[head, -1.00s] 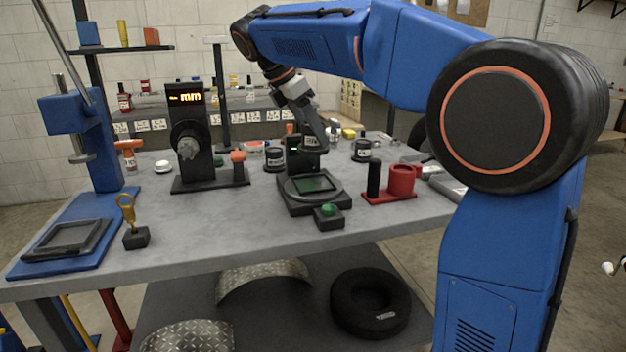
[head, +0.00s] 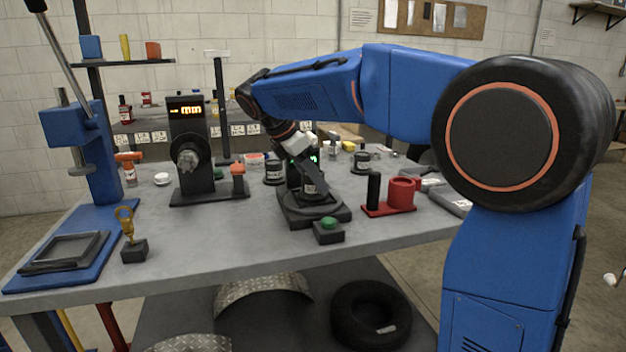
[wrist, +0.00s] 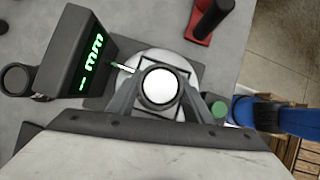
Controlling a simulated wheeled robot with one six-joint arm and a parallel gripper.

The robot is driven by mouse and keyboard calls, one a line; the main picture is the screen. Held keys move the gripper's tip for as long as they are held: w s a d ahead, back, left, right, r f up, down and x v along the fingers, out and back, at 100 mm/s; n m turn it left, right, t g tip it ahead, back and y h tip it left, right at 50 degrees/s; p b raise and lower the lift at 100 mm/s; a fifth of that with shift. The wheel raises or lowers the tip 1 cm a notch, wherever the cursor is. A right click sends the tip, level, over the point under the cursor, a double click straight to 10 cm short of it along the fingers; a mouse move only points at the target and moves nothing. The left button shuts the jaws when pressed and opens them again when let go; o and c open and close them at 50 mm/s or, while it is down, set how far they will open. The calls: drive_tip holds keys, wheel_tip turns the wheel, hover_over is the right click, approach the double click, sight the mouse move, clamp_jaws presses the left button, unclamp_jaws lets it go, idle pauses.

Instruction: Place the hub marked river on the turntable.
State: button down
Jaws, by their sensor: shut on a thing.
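My gripper (wrist: 160,100) is shut on a dark round hub (wrist: 160,103) with a bright white top, one finger on each side. In the head view, the hub (head: 314,188) has a pale label, too small to read now. The turntable (head: 299,217) is a dark base with a round plate and a green-lit display post. It also shows in the wrist view (wrist: 188,62), directly below the hub. The hub is low over the plate; I cannot tell whether it touches. My gripper hides part of the display post in the head view.
A green button box (head: 328,231) stands in front of the turntable. A red holder (head: 402,193) with a black post is to its right. Labelled dark pots (head: 274,172) (head: 361,163) stand behind.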

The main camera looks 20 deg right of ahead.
drive_tip(key=shift+f, duration=0.1)
drive_tip(key=c, duration=0.9)
unclamp_jaws()
drive_tip(key=v, duration=1.2)
drive_tip(key=s+d+f+m+t+y, duration=0.1)
drive_tip(key=s+d+f+m+y, duration=0.1)
drive_tip(key=s+d+f+m, duration=0.45)
drive_tip(key=s+d+f+m+y, duration=0.1)
drive_tip(key=s+d+f+m, duration=0.2)
drive_tip(key=s, duration=0.6)
drive_tip(key=s+d+f+m+t+y, duration=0.2)
drive_tip(key=s+f+m, duration=0.8)
drive_tip(key=s+f, duration=0.6)
wheel_tip(320, 180, down, 2)
drive_tip(key=shift+s+d+f+m+t+y, duration=0.1)
drive_tip(key=shift+s+d+m+t+y, duration=0.25)
drive_tip(key=shift+d, duration=0.3)
